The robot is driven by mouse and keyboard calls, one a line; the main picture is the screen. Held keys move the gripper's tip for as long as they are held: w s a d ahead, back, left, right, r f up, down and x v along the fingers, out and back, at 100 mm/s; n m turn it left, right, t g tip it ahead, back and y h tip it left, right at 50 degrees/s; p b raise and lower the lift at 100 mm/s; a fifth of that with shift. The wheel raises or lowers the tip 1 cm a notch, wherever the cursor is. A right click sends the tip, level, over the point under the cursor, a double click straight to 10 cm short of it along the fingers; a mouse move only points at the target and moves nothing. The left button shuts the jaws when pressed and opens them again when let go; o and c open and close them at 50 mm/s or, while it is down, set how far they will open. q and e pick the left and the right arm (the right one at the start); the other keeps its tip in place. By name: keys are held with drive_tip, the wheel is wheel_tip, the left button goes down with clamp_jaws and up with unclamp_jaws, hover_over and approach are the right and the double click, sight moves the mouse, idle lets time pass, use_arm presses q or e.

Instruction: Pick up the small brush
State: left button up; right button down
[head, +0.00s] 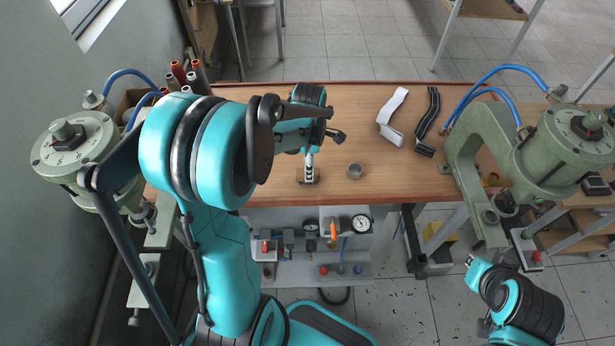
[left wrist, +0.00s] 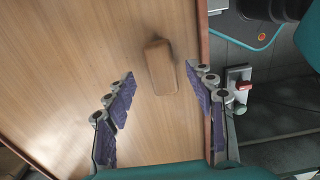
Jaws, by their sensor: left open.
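The small brush (left wrist: 160,67) shows in the left wrist view as a brown wooden block lying on the table. In the head view a small brown piece (head: 308,181) near the table's front edge appears to be the same brush, partly hidden by my left gripper. My left gripper (head: 309,158) is above it, pointing down. In the left wrist view its two purple-padded fingers (left wrist: 160,72) are spread on either side of the brush, with clear gaps and nothing held. Part of my right arm shows at the lower right of the head view; I cannot make out its gripper.
Green presses stand at the left (head: 75,150) and right (head: 570,145). Spools (head: 178,72) stand at the back left.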

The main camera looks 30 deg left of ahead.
use_arm(q)
wheel_tip(320, 180, down, 4)
drive_tip(key=shift+s+a+f+b, duration=0.1)
drive_tip(key=shift+s+b, duration=0.05)
drive_tip(key=shift+b, duration=0.45)
clamp_jaws()
wheel_tip(320, 180, up, 4)
drive_tip(key=shift+r+p, duration=0.1)
drive_tip(key=shift+p, duration=0.75)
drive_tip(key=d+r+p, duration=0.2)
drive_tip(key=d+r, duration=0.5)
drive_tip(key=d, duration=0.4)
drive_tip(key=shift+d, duration=0.3)
